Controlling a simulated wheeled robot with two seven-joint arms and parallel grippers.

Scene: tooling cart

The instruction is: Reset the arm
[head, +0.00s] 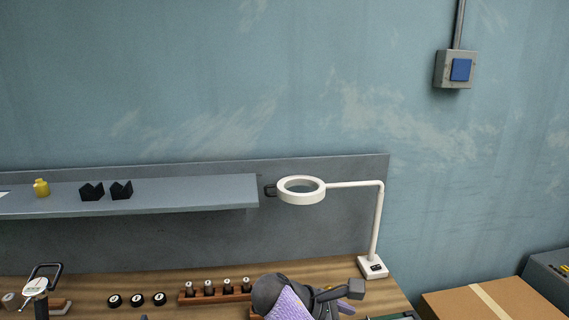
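One of my arms rises from the bottom edge near the middle, with a dark grey rounded joint and a purple patterned section. It appears to be my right arm. Its dark grey end, which looks like the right gripper (345,292), points right over the workbench (391,298), in front of the lamp base. I cannot make out its fingers clearly or whether they are apart. I see nothing held in it. My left gripper is not in view.
A white ring lamp (375,225) stands right of my arm. A wooden rack (188,297) holds several dark holders, beside black rings (137,300) and a dial gauge (35,287). A shelf (190,192) hangs behind. A cardboard box (450,303) is at lower right.

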